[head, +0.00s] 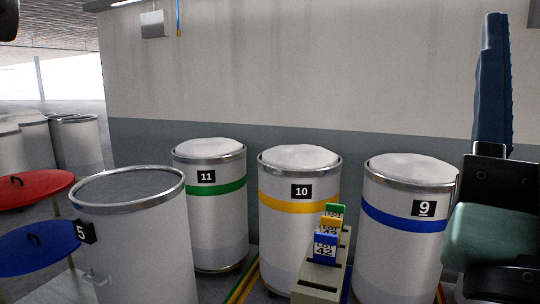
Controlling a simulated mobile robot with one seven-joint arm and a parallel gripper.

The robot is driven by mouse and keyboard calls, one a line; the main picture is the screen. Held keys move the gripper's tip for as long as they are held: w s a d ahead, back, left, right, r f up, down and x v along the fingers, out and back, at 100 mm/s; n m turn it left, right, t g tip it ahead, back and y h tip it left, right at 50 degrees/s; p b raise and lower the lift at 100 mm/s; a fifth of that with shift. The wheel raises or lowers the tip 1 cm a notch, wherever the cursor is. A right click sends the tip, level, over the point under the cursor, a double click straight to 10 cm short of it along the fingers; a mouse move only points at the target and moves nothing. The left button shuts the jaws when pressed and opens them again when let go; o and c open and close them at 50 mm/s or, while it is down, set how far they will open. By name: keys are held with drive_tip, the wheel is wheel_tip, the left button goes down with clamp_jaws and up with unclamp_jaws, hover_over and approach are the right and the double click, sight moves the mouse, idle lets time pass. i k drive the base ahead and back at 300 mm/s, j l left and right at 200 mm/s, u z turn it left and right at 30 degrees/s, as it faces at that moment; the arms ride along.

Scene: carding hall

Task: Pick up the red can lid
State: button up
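The red can lid (42,188) is a round, flat disc with a small dark handle on top. It lies about level at the left edge of the head view, and its left side is cut off by the frame. A blue lid (45,255) with a similar handle lies below it. The can marked 5 (140,245) stands just right of both lids and partly covers the blue one. I can make out no gripper fingers in the head view.
White cans numbered 11 (218,230), 10 (285,235) and 9 (395,260) stand along the wall. A small holder (320,282) with coloured lot cards stands before them. More cans (78,145) stand back left. A dark blue, black and green object (490,240) fills the right edge.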

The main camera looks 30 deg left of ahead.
sight(18, 190)
drive_tip(key=i+j+u, duration=0.15)
drive_tip(key=u, duration=0.25)
drive_tip(key=i+j+u, duration=0.15)
drive_tip(key=u, duration=0.3)
drive_tip(key=i+j+u, duration=0.15)
drive_tip(key=u, duration=0.25)
drive_tip(key=i+u, duration=0.2)
drive_tip(key=u, duration=0.2)
drive_tip(key=i+j+u, duration=0.35)
drive_tip(key=i, duration=0.15)
drive_tip(key=i+j+u, duration=0.15)
drive_tip(key=i+u, duration=0.15)
drive_tip(key=i, duration=0.2)
drive_tip(key=i+u, duration=0.35)
drive_tip(key=i, duration=0.15)
drive_tip(key=i+j+z, duration=0.2)
drive_tip(key=i+j, duration=0.5)
drive_tip(key=j, duration=0.1)
